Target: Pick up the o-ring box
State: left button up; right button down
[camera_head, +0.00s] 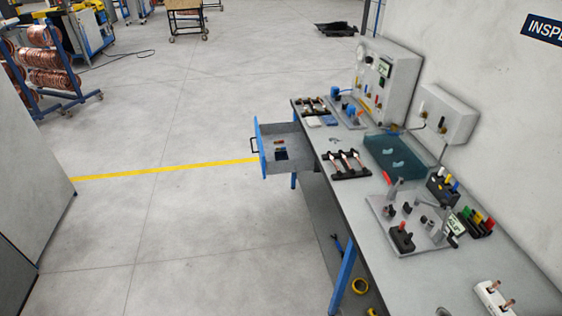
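No box in view carries a label that I can read, so I cannot tell for certain which is the o-ring box. A small dark blue box-like item (281,155) lies in the open drawer (264,148), with a small reddish item (279,143) beside it. The drawer sticks out to the left from the workbench and has a blue front. A larger teal box (394,154) stands on the workbench top. Neither of my grippers shows in the head view.
The long workbench (352,222) runs along the wall at right. A grey fixture plate (408,222), a black rack with copper pieces (345,164) and a test panel (387,80) stand on it. Yellow rolls (360,286) lie below. The floor left of the drawer is clear.

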aim_at(279, 156)
jog(key=i+z, duration=0.15)
jog(key=z, duration=0.4)
jog(key=i+j+z, duration=0.45)
jog(key=i+j, duration=0.2)
jog(key=j, duration=0.15)
jog(key=i+j+z, duration=0.25)
jog(key=j, duration=0.2)
